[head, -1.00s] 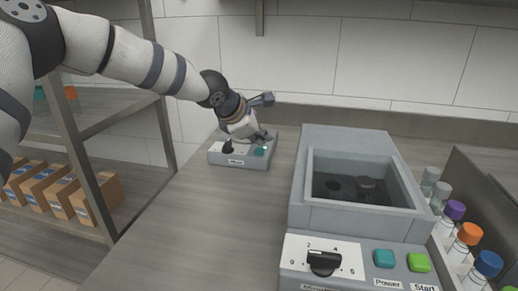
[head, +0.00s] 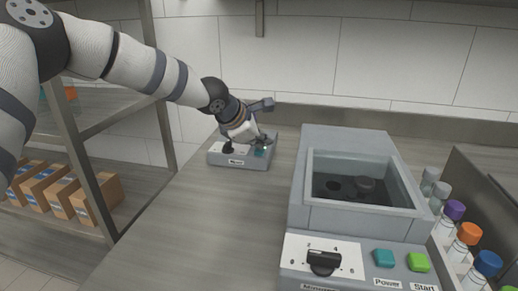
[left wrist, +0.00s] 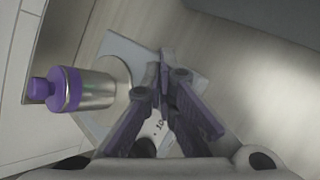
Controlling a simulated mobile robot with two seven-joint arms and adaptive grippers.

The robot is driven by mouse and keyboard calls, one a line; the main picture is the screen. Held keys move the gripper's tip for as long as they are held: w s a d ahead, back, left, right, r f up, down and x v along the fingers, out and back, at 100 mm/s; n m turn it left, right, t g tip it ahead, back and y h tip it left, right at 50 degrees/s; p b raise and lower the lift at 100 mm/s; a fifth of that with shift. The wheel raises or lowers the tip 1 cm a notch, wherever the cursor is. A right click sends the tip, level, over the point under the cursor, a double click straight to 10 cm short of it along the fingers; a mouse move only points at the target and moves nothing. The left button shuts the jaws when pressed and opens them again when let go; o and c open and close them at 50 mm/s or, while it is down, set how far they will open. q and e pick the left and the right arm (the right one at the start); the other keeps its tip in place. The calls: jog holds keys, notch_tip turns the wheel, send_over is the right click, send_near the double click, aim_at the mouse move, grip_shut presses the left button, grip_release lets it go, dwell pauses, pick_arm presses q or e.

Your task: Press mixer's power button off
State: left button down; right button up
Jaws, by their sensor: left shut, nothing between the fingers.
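The mixer (head: 222,162) is a small grey box on the counter at middle left in the head view, with a black knob (head: 228,148) and a teal button (head: 260,152). My left gripper (head: 265,143) is over the button side of the mixer, shut and empty, its fingertips close above the button. I cannot tell whether they touch it. In the left wrist view the shut fingers (left wrist: 165,62) point across the mixer's pale top (left wrist: 120,48), and the button is hidden. My right gripper is not in view.
In the left wrist view a metallic cylinder with a purple cap (left wrist: 72,90) is beside the fingers. A larger grey machine (head: 345,220) stands to the right, with capped tubes (head: 470,234) beyond it. A shelf with boxes (head: 62,190) is left. The counter between is clear.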

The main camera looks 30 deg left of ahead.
aim_at(262, 151)
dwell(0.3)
pick_arm(q)
jog(key=shift+r, duration=0.55)
jog(key=shift+r+p, duration=0.3)
jog(key=shift+r, duration=2.7)
